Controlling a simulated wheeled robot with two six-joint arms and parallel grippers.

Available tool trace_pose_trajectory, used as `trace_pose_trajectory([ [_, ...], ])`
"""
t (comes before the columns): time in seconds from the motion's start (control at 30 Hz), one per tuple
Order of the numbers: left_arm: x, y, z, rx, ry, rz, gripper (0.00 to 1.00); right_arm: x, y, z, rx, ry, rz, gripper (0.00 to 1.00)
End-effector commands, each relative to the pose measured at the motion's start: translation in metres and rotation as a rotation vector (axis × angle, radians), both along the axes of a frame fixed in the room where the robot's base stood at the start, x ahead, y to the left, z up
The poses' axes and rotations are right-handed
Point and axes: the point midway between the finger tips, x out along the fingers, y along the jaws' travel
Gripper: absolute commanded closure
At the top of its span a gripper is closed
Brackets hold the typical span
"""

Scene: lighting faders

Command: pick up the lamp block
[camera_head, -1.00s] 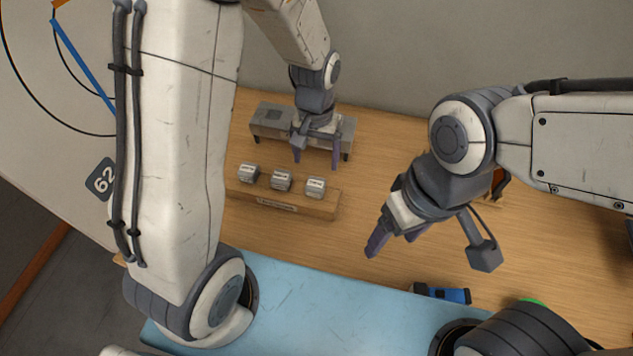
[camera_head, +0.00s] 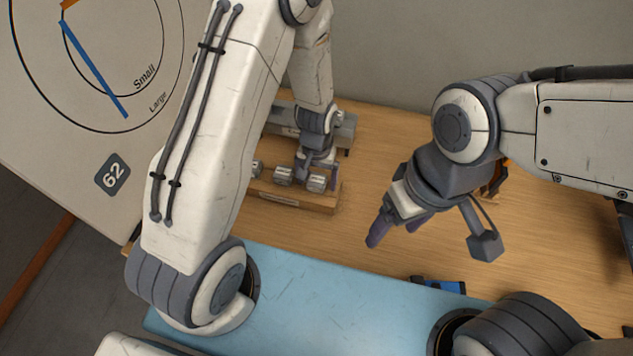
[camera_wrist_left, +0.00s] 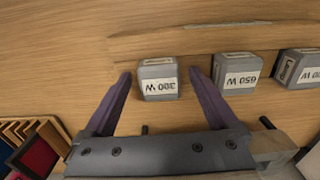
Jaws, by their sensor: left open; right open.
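Three grey lamp blocks with white labels stand in a row on a wooden stand (camera_head: 290,198). The right-hand one (camera_head: 316,183) in the head view reads 300 W (camera_wrist_left: 158,78) in the left wrist view, upside down. The middle block (camera_head: 283,176) reads 650 W (camera_wrist_left: 237,72); the third (camera_head: 257,168) is partly cut off in the wrist view (camera_wrist_left: 300,68). My left gripper (camera_head: 317,176) is open, its fingers to either side of the 300 W block in the wrist view, with gaps on both sides. My right gripper (camera_head: 393,236) is open and empty, over the table away from the blocks.
A grey box-shaped unit (camera_head: 343,132) stands behind the blocks, partly hidden by my left arm. A blue and black object (camera_head: 440,286) lies near the table's front. Coloured framed pieces (camera_wrist_left: 38,155) show in the wrist view's corner.

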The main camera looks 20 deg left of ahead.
Motion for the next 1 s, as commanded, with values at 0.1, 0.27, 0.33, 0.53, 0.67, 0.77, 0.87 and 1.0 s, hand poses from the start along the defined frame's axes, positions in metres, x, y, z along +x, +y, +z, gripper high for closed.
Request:
trace_pose_trajectory([
  [0.1,0.000,0.000,0.000,0.000,-0.001,0.000,0.07,0.000,0.000,0.000,0.000,0.000,0.000,0.26],
  [0.27,0.000,0.000,0.000,0.000,-0.001,0.000,0.65,0.000,0.000,0.000,0.000,0.000,0.000,0.26],
  [0.33,0.000,0.000,0.000,0.000,-0.001,0.000,0.88,0.000,0.000,0.000,0.000,0.000,0.000,0.26],
  [0.53,0.000,0.000,0.000,0.000,-0.001,0.000,0.88,0.000,0.000,0.000,0.000,0.000,0.000,0.26],
  [0.67,0.001,0.000,0.002,0.000,-0.002,0.000,0.88,0.000,0.000,-0.001,0.000,0.000,0.000,0.26],
  [0.77,0.001,0.000,0.006,-0.001,-0.003,0.000,0.88,0.000,0.000,-0.003,0.000,0.000,0.000,0.26],
  [0.87,0.002,0.000,0.015,-0.001,-0.005,0.000,0.88,0.000,0.000,-0.006,0.000,0.000,0.000,0.26],
  [1.0,0.002,0.000,0.034,-0.001,-0.008,0.000,0.88,0.000,0.000,-0.012,0.000,0.000,0.001,0.26],
])
